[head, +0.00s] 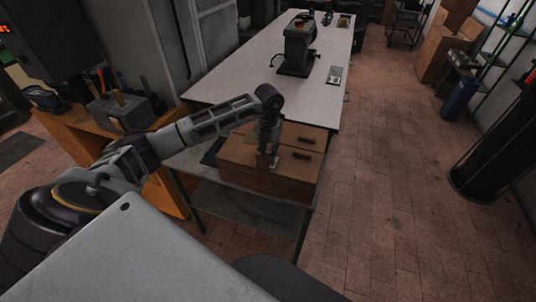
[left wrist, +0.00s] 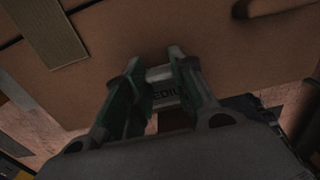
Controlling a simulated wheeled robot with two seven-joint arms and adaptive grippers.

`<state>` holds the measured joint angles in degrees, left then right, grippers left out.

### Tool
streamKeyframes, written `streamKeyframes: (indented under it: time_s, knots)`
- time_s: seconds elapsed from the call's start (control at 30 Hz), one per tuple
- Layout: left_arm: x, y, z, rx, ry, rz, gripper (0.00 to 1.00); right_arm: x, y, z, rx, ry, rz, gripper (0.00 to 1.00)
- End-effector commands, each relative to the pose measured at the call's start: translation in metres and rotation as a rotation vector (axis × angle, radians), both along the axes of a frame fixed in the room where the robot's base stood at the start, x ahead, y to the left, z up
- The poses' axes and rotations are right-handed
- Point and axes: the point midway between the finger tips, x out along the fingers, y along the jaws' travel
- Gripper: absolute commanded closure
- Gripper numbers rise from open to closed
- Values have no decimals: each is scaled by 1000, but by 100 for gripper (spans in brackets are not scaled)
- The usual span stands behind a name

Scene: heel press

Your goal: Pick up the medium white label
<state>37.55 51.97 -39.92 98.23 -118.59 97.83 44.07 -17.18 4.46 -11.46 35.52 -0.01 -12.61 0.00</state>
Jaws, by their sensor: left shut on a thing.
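The medium white label (left wrist: 164,92) shows in the left wrist view as a small pale piece with dark lettering, partly readable as "EDIU". My left gripper (left wrist: 157,66) is shut on it, with one finger on each side, and the fingers hide its ends. In the head view my left gripper (head: 267,162) points down at the brown wooden drawer box (head: 291,185). The label is too small to make out there. I cannot tell whether the label still touches the box. My right gripper is not in view.
A grey machine (head: 298,45) stands farther back on the table. A wooden bench (head: 85,125) with tools is at the left. Open brick floor lies to the right.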

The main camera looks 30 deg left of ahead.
Motion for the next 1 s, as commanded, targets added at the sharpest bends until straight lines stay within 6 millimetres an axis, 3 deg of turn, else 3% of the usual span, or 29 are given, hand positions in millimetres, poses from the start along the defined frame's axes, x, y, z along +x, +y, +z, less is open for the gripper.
streamKeyframes:
  time_s: [0.27,0.7,1.0]
  knots:
    - [1,0,20,1,-3,0,86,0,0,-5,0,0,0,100]
    - [1,0,79,0,-3,0,86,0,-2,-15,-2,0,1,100]
    - [0,0,98,0,-1,0,86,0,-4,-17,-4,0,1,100]
